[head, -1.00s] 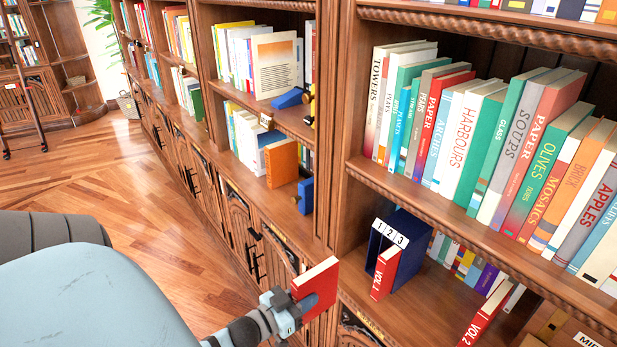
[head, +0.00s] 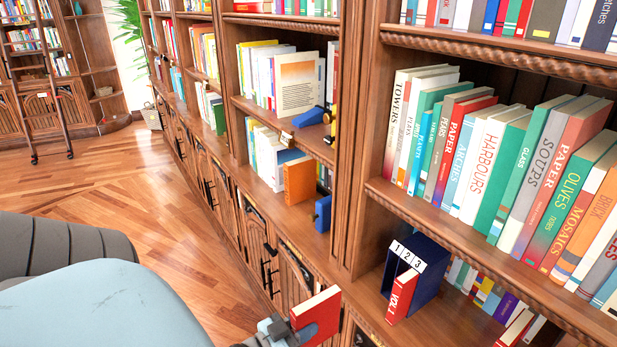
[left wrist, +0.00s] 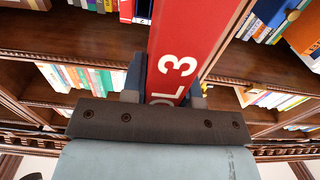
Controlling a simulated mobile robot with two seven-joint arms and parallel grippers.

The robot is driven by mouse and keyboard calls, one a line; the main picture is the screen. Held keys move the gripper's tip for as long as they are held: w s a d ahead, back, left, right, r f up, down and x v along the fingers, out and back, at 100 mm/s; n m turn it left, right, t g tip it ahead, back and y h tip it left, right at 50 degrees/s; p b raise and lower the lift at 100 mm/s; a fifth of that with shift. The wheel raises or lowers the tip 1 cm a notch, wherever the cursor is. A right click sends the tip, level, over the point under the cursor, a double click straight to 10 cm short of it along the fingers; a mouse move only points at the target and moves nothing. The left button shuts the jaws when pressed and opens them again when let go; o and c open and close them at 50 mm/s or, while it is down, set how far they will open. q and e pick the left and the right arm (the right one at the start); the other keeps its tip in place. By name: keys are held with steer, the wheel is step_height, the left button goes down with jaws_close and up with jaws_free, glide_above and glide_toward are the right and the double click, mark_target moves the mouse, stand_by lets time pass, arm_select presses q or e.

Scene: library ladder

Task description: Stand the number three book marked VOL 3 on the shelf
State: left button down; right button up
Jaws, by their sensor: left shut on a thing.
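My left gripper (head: 284,330) is shut on a red book (head: 318,311) with pale pages, held in front of the bookcase. In the left wrist view, the book (left wrist: 182,50) shows "OL 3" in white on its spine, between the fingers of the gripper (left wrist: 163,97). A blue holder (head: 429,284) labelled 1, 2, 3 stands on the lower shelf (head: 440,325), right of and apart from the held book. A red VOL 1 book (head: 401,297) stands upright at its 1 side. My right gripper is not in view.
Another red book (head: 514,329) sits at the lower right, partly cut off by the frame. Coloured books (head: 490,292) stand behind, beside the holder. The upper shelf (head: 470,235) is full of upright books. An upright post (head: 357,150) divides the bays. Open floor (head: 90,185) lies left.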

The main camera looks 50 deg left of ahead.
arm_select(q)
steer(key=shift+s+a, duration=0.1)
steer(key=shift+s, duration=1.2)
